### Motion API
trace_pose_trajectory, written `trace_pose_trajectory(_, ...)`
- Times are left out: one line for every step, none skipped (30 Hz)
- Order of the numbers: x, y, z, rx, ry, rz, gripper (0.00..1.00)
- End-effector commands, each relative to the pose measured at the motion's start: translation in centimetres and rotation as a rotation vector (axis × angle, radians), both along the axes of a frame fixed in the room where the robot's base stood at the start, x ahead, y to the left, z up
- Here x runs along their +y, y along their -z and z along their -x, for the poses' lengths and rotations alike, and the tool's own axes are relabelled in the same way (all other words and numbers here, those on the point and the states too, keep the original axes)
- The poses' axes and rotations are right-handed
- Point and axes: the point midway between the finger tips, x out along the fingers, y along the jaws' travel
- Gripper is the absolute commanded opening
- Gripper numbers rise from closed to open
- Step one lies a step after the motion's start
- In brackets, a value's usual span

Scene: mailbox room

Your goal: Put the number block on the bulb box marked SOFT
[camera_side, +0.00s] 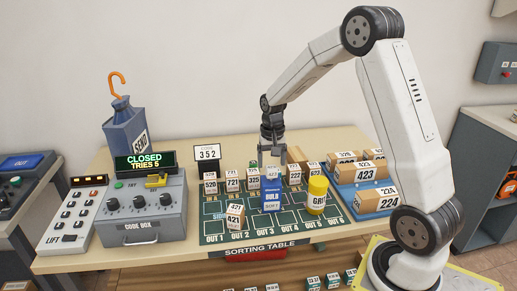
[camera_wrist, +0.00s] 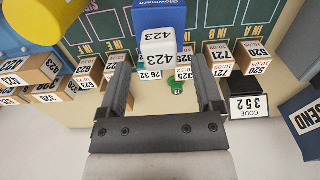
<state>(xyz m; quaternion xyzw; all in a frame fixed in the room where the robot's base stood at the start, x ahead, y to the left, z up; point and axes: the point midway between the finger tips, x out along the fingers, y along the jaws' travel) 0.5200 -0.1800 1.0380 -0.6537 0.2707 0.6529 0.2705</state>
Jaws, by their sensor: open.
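The blue bulb box (camera_side: 272,202) stands upright on the sorting table, with BULB and SOFT on its front. The white number block (camera_side: 268,181), marked 423 in the wrist view (camera_wrist: 158,48), appears to sit on top of the box. The blue box (camera_wrist: 160,14) shows just beyond the block in the wrist view. My gripper (camera_side: 272,162) is open and empty, just above and behind the block. In the wrist view its fingers (camera_wrist: 160,66) are spread wide with clear gaps either side of the block. Exact contact between block and box is hard to see.
A yellow cylinder (camera_side: 317,192) stands right of the blue box. Carton 421 (camera_side: 235,217) stands front left. Several small numbered cartons line the back. A blue tray (camera_side: 343,189) holds larger cartons at right. The code sign (camera_side: 207,153) reads 352; the code box (camera_side: 145,212) is left.

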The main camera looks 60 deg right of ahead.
Motion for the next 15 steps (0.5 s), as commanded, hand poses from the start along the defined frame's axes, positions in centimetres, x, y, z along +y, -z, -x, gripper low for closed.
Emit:
trace_pose_trajectory(0.0,-1.0,-0.1,-0.005,0.0,0.002,0.84)
trace_pose_trajectory(0.0,-1.4,0.0,-0.004,0.0,0.001,0.84)
trace_pose_trajectory(0.0,-2.1,0.0,-0.004,0.0,0.001,0.84)
trace_pose_trajectory(0.0,-2.7,-0.1,-0.005,0.0,0.002,0.84)
trace_pose_trajectory(0.0,-3.1,0.0,-0.004,0.0,0.002,0.84)
trace_pose_trajectory(0.0,-3.8,-0.1,-0.005,0.0,0.002,0.84)
trace_pose_trajectory(0.0,-4.3,0.0,-0.004,0.0,0.001,0.84)
trace_pose_trajectory(0.0,-4.8,-0.1,-0.004,0.0,0.001,0.84)
trace_pose_trajectory(0.0,-5.3,0.0,-0.003,0.0,0.001,0.84)
trace_pose_trajectory(0.0,-5.8,0.0,-0.003,0.0,0.001,0.84)
trace_pose_trajectory(0.0,-6.2,0.0,-0.004,0.0,0.002,0.84)
trace_pose_trajectory(0.0,-6.6,0.0,-0.002,0.0,0.001,0.84)
trace_pose_trajectory(0.0,-6.9,0.0,-0.003,0.0,0.001,0.84)
trace_pose_trajectory(0.0,-7.2,0.0,-0.003,0.0,0.001,0.84)
trace_pose_trajectory(0.0,-7.6,0.0,-0.002,0.0,0.001,0.84)
